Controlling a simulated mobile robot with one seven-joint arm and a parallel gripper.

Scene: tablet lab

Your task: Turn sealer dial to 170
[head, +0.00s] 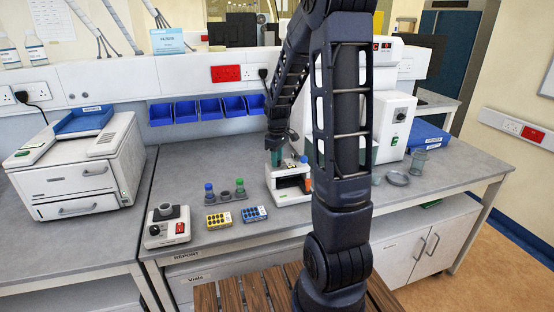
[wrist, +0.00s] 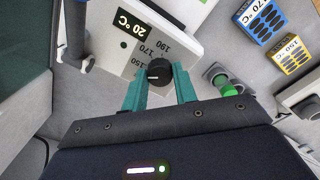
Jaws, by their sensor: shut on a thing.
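The sealer (head: 292,196) is a small white machine on the bench, partly hidden by my arm in the head view. Its white face (wrist: 184,18) fills the top of the wrist view, with a dark display reading 20 °C and the marks 150, 170 and 190. The black round dial (wrist: 159,70) sits beside these marks. My gripper (wrist: 160,84) is shut on the dial, with one teal finger on each side. A small light mark shows on the dial's left side, nearest the 150; the exact setting is hard to read. My gripper (head: 276,157) also shows over the sealer in the head view.
A yellow block labelled 150 °C (wrist: 291,53) and a blue block labelled 170 °C (wrist: 258,20) lie nearby. A green-capped vial (wrist: 229,89) stands close to my right finger. A small device with a red switch (head: 167,226) stands at the bench's front left.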

